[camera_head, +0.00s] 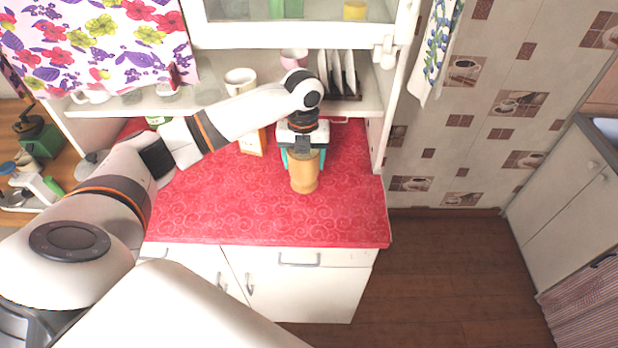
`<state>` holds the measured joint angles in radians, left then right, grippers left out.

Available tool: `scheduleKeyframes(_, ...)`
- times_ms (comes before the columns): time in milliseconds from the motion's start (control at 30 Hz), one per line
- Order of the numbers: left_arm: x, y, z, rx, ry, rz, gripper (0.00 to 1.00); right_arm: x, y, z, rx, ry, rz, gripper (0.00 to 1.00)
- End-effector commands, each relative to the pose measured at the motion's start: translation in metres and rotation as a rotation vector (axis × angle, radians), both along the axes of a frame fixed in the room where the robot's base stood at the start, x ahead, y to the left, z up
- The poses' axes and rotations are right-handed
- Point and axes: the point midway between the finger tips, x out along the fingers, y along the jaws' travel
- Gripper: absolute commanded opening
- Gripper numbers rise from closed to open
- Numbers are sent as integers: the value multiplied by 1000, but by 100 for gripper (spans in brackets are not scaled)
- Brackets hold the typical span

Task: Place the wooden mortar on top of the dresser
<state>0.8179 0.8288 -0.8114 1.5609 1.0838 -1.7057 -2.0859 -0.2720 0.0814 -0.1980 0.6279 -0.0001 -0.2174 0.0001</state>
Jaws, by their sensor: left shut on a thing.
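The wooden mortar (304,177) is a light brown, upright cylinder over the red-topped dresser (240,214), near the middle of its red oilcloth. My left gripper (303,158) comes down from above and is shut on the upper part of the mortar. The mortar's base is at or just above the cloth; I cannot tell whether it touches. The gripper's fingers partly hide the mortar's top. My right gripper is not in view.
A shelf above the dresser's back holds a white mug (240,80), a pink cup (293,58) and a plate rack (340,75). A wooden-edged box (252,143) stands left of the mortar. Red cloth is clear in front and to the right. Wooden floor lies beyond the dresser's right edge.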

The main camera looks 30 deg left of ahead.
Motion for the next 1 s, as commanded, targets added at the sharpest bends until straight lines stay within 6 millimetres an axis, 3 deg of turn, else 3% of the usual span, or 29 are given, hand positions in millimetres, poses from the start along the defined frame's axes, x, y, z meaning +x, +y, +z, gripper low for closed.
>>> scheduleKeyframes(200, 0, 0, -28, 0, -1, 1, 39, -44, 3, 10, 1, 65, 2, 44)
scheduleKeyframes(300, 0, 0, -38, -1, 1, 2, 39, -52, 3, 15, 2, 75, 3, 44)
scheduleKeyframes(500, -1, 0, -64, 0, 0, 2, 39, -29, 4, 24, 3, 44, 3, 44)
scheduleKeyframes(633, 0, 0, -68, 1, -3, 1, 39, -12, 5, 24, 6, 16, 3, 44)
scheduleKeyframes(900, 0, 0, -72, 1, -3, 2, 39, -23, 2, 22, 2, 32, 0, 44)
scheduleKeyframes(933, 0, 0, -71, 0, -2, 2, 72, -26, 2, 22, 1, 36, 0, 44)
scheduleKeyframes(1000, 0, 0, -71, 0, -2, 2, 83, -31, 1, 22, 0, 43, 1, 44)
